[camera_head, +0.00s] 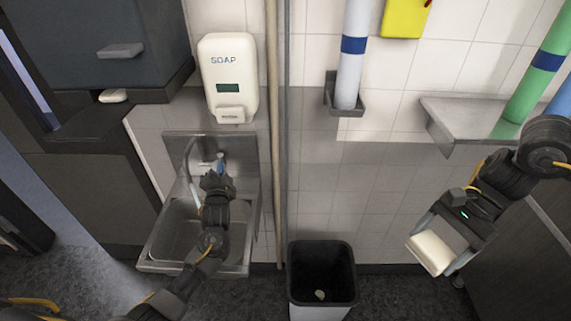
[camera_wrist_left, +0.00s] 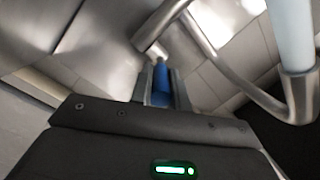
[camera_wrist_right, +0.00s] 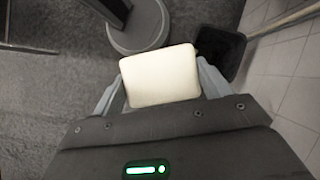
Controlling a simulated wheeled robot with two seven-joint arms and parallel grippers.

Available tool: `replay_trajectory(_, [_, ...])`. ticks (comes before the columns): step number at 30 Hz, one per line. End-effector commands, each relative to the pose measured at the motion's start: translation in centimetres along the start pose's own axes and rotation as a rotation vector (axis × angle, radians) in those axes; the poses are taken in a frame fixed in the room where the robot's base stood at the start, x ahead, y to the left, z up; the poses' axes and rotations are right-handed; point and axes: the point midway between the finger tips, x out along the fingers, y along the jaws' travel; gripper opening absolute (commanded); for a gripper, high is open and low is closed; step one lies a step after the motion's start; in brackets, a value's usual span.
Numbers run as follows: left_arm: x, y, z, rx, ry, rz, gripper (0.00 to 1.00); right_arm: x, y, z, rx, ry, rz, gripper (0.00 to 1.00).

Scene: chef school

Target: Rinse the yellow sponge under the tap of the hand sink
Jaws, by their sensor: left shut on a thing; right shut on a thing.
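The sponge (camera_head: 429,252), pale cream-yellow, is in my right gripper (camera_head: 440,243) on the right side of the head view, well away from the sink. In the right wrist view the sponge (camera_wrist_right: 160,76) sits between both fingers. The steel hand sink (camera_head: 165,244) is on the wall at left. My left gripper (camera_head: 218,181) is at the tap, shut on its blue handle (camera_wrist_left: 160,78). The curved spout (camera_wrist_left: 262,96) is beside it. A pale bluish column (camera_wrist_left: 291,36) at the spout's end looks like running water. My left arm hides part of the basin.
A soap dispenser (camera_head: 229,78) hangs above the sink. A steel shelf (camera_head: 462,112) juts out at right. The space above the bin is clear.

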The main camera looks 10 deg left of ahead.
Motion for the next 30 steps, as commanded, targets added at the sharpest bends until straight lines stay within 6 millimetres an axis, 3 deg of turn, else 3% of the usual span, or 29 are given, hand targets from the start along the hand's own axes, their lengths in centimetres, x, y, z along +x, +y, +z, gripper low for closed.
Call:
replay_trajectory(12, [0.4, 1.4, -1.5, -0.001, -0.24, -0.152, 0.0, 0.3, 0.1, -0.2, 0.002, 0.0, -0.001, 0.58])
replay_trajectory(25, [0.4, 1.3, -1.8, 0.004, -0.276, -0.177, 0.0, 0.4, 0.1, -0.2, 0.001, 0.0, -0.001, 0.58])
replay_trajectory(26, [0.4, 1.3, -1.8, 0.004, -0.276, -0.177, 0.21, 0.4, 0.1, -0.2, 0.001, 0.0, -0.001, 0.58])
replay_trajectory(30, [0.4, 1.3, -1.8, 0.003, -0.275, -0.178, 0.39, 0.4, 0.1, -0.2, 0.001, 0.0, -0.001, 0.58])
